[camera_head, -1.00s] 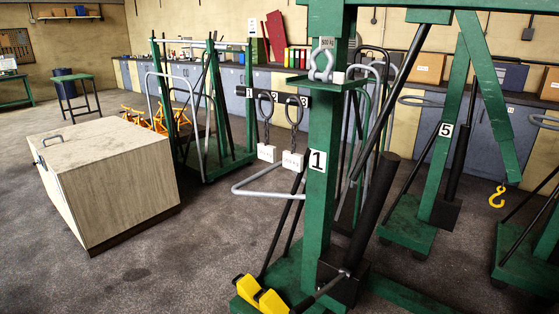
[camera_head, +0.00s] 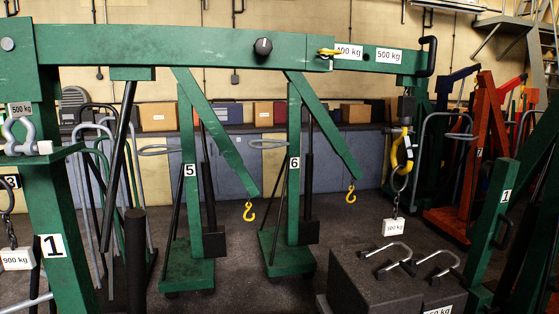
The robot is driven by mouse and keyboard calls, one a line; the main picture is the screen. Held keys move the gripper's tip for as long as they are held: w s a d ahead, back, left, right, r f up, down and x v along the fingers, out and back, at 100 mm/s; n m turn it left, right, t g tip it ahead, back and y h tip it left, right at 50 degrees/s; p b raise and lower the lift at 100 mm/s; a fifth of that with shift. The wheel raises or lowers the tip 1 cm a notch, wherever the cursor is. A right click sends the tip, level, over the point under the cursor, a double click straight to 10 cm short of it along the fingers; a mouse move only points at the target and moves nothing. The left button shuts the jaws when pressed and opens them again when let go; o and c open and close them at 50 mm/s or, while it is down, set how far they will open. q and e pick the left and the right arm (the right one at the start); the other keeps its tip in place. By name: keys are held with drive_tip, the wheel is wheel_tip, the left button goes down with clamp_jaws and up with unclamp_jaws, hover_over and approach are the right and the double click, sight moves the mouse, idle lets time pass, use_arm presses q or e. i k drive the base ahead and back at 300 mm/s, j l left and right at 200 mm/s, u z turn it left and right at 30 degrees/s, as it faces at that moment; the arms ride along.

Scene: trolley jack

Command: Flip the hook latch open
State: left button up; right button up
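A yellow hook (camera_head: 402,151) hangs below the far right end of the green boom (camera_head: 185,48) of the crane marked 1. A dark swivel block (camera_head: 405,110) sits above the hook. A metal ring or shackle and a short chain hang at the hook, with a white weight tag (camera_head: 396,229) below. The hook's latch is too small to make out, so I cannot tell whether it is open or shut. Neither of my grippers shows in the head view.
A dark block (camera_head: 372,283) with metal handles stands on the floor below the hook. Green cranes 5 (camera_head: 188,200) and 6 (camera_head: 293,190) stand behind the boom. An orange crane (camera_head: 482,160) stands at the right. The crane's post (camera_head: 60,230) is at the left.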

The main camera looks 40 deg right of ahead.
sight(409, 148)
drive_tip(key=z, duration=2.1)
drive_tip(key=i+j+u, duration=0.3)
drive_tip(key=i+u, duration=0.15)
drive_tip(key=i, duration=0.2)
drive_tip(key=i+u, duration=0.5)
drive_tip(key=i, duration=0.2)
